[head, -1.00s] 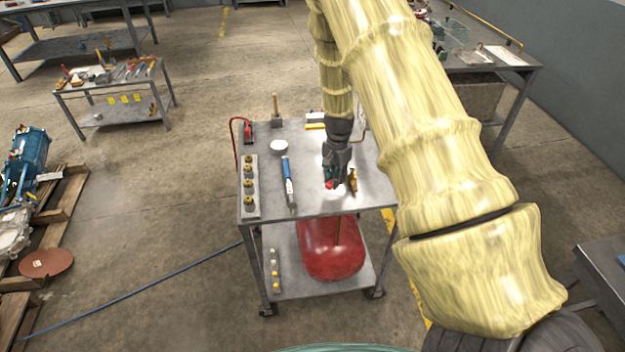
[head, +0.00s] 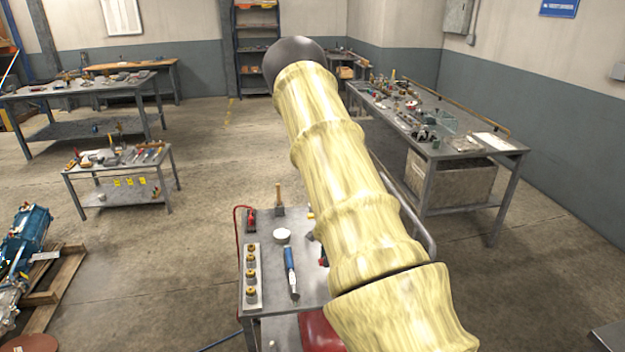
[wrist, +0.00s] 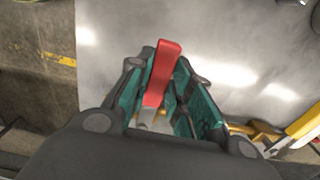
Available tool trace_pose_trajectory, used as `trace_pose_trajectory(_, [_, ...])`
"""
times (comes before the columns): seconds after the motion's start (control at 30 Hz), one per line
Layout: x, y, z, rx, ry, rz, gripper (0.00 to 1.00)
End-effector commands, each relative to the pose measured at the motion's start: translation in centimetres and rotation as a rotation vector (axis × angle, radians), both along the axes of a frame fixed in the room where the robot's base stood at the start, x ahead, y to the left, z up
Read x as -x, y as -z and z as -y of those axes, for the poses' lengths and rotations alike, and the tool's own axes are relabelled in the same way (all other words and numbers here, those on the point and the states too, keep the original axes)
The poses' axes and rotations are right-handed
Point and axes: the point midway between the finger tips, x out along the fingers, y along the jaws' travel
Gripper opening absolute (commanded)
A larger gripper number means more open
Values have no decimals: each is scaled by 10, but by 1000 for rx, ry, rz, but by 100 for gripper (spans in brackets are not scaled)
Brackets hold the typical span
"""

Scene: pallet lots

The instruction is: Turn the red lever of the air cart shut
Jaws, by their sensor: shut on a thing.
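The red lever (wrist: 160,75) stands between the teal-lined fingers of my gripper (wrist: 161,66) in the wrist view, with its free end pointing up the picture and leaning slightly right. My gripper is shut on it. A pale metal fitting and brass parts show below the lever, partly hidden by the fingers. The air cart (head: 272,266) is a grey metal cart in the lower middle of the head view, with a red tank (head: 318,335) on its lower shelf. My arm hides the gripper, the lever and the cart's right side in the head view.
On the cart top are a row of brass-topped fittings (head: 252,277), a blue-handled tool (head: 290,270), a white bowl (head: 282,236) and a red hose (head: 236,225). A yellow part (wrist: 305,124) lies right of my gripper. A long bench (head: 440,145) stands behind. Open floor lies left.

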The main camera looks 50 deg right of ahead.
Motion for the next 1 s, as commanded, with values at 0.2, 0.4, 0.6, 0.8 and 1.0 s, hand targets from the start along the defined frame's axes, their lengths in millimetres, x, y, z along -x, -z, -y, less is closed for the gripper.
trace_pose_trajectory(0.2, [9, -1, 11, 5, 40, 1, 0])
trace_pose_trajectory(0.4, [10, -1, 12, 6, 44, 2, 0])
trace_pose_trajectory(0.6, [9, -1, 12, 7, 43, 2, 27])
trace_pose_trajectory(0.8, [8, -1, 10, 4, 40, 0, 43])
trace_pose_trajectory(1.0, [8, -1, 10, 3, 39, 0, 43])
